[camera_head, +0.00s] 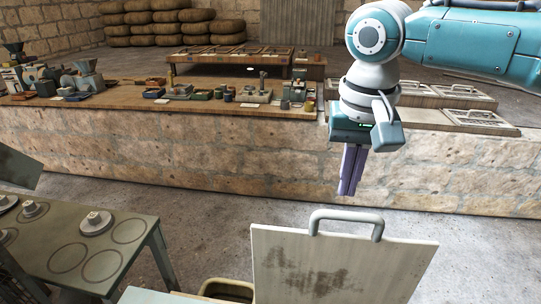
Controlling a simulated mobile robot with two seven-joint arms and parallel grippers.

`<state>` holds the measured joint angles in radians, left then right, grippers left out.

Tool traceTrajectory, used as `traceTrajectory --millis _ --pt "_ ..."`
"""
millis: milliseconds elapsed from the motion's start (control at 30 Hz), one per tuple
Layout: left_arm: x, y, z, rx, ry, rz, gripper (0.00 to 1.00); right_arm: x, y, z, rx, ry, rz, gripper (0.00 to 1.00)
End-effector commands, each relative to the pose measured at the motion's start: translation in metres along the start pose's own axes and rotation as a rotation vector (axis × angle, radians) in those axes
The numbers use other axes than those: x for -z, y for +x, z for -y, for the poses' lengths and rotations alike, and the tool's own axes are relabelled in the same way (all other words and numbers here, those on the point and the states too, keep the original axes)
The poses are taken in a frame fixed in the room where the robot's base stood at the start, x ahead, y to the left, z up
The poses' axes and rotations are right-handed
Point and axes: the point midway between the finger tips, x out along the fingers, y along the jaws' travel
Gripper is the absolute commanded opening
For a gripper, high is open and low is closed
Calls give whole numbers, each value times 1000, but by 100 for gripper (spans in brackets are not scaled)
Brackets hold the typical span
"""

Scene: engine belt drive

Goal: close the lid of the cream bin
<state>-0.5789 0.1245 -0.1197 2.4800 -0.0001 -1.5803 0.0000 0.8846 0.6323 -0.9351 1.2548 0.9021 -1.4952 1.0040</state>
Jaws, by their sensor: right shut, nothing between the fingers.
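The lid (340,268) is a pale, stained flat panel with a grey loop handle (346,218) on its top edge. It stands raised, close to upright, at the bottom centre. Beside its lower left is a rounded cream rim around a dark opening (228,288), probably part of the cream bin; most of it is cut off by the frame's bottom edge. My right gripper (346,192) comes from the upper right and points down. Its purple fingers are shut and empty, above the handle in the picture and apparently apart from it. My left gripper is not in view.
A grey-green table (137,247) with round recesses and discs stands at the lower left. Behind is a long stone-fronted counter (200,150) with small machine parts and trays. Tyres (170,22) are stacked at the back. Bare floor (215,220) lies between the table and counter.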

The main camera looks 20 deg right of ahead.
Motion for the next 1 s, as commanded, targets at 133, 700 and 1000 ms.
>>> traceTrajectory --millis 133,700,1000 --pt "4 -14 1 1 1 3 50 -11 0 -1 -2 -6 -1 0" --pt "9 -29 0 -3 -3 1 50 -38 -4 -1 -1 -2 -2 0" --pt "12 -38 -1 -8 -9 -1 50 -42 -8 -1 -1 -4 -23 0"
